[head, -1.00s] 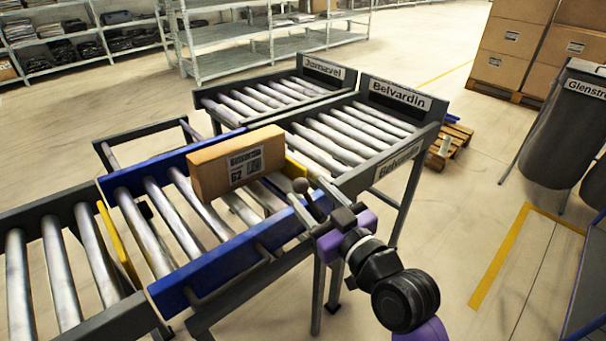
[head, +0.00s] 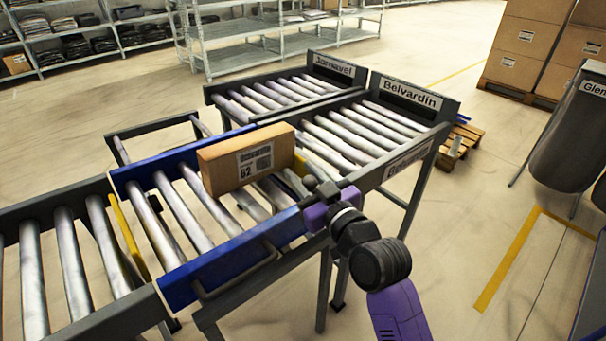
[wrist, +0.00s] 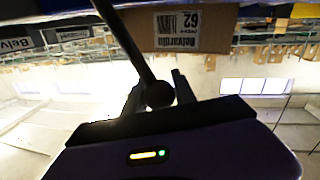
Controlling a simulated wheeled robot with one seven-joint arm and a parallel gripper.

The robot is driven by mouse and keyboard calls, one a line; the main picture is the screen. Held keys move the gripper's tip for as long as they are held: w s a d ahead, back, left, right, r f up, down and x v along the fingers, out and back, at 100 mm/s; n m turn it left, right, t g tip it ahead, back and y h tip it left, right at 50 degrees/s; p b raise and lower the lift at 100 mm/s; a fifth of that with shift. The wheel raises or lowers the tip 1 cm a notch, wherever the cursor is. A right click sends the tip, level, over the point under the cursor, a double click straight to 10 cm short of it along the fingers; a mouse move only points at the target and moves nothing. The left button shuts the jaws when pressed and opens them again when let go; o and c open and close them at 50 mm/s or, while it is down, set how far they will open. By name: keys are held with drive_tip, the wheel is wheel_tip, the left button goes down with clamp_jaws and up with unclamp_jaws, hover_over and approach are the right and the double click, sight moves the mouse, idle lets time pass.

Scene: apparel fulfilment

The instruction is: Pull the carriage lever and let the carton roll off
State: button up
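A brown carton (head: 247,160) labelled 62 stands upright on the rollers of the blue-sided carriage (head: 229,268). In the wrist view its label (wrist: 178,29) reads Belvardin and 62, upside down. The carriage lever, a dark rod (wrist: 130,45) with a ball knob (wrist: 158,94), rises at the carriage's near right corner. My gripper (head: 313,187) is at the knob. In the wrist view the knob sits between the parted fingers of my gripper (wrist: 157,97), with a slight gap at the left finger. Firm contact cannot be made out.
The Belvardin roller lane (head: 345,132) lies past the carriage's right end, with the Jarnavel lane (head: 275,95) beside it. A yellow stop bar (head: 128,238) separates the carriage from the infeed rollers (head: 72,262). A grey bin (head: 568,135) and stacked cartons (head: 535,45) stand at the right.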

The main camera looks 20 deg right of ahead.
clamp_jaws()
idle(1.1)
